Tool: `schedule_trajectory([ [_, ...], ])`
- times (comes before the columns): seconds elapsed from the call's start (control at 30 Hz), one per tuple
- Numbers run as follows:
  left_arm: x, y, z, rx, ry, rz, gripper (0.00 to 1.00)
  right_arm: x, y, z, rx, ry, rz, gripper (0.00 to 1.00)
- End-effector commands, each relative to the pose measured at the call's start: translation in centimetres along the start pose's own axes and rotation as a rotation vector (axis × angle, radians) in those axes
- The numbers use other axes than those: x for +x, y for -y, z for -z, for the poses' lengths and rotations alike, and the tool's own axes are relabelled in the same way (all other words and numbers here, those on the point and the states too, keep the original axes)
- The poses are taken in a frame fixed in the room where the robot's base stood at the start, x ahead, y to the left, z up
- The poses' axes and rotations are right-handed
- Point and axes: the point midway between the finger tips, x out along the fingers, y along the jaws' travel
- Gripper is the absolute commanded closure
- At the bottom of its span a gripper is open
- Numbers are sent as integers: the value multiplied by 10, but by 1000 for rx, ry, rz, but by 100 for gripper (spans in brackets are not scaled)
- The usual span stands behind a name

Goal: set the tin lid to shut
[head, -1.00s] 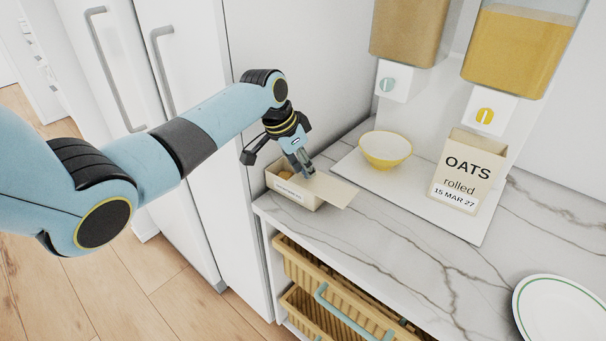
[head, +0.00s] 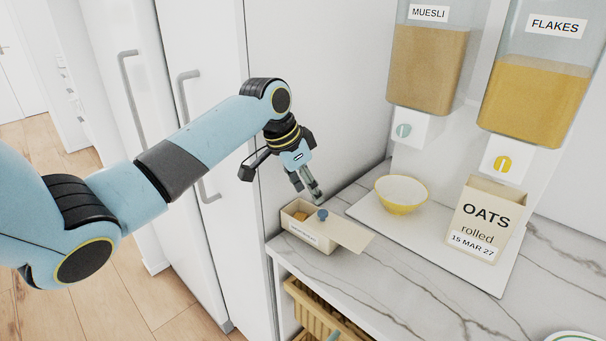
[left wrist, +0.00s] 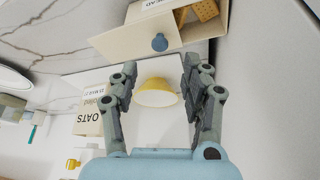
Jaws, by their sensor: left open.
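The tin (head: 309,235) is a cream box with a label on its front, standing near the counter's left end. Its flat cream lid (head: 347,236) sticks out past the tin's right end, leaving the left part open with brown biscuits (head: 300,216) visible inside. A blue knob (head: 322,214) stands on the lid. In the left wrist view the knob (left wrist: 160,43) and the lid (left wrist: 135,41) show beyond the fingertips. My left gripper (head: 311,192) is open and empty, just above the knob and apart from it. My right gripper is not in view.
A yellow-and-white bowl (head: 401,196) and an oats box (head: 485,220) stand on a white board right of the tin. Dispensers (head: 427,70) rise behind them. A white wall is close behind the tin. The marble counter (head: 400,290) in front is clear.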

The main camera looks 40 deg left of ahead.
Motion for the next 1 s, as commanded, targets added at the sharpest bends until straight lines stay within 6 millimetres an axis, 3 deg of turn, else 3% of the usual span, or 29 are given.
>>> schedule_trajectory([
  [0.1,-23,1,0,2,-1,3,53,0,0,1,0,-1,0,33],
  [0.27,-41,0,0,0,0,0,53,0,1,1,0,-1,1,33],
  [0.7,-46,0,0,-31,3,0,53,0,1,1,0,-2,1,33],
  [0.83,-44,14,-15,-244,62,81,53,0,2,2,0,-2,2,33],
  [1.0,-25,24,-19,-735,102,320,53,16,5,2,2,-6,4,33],
])
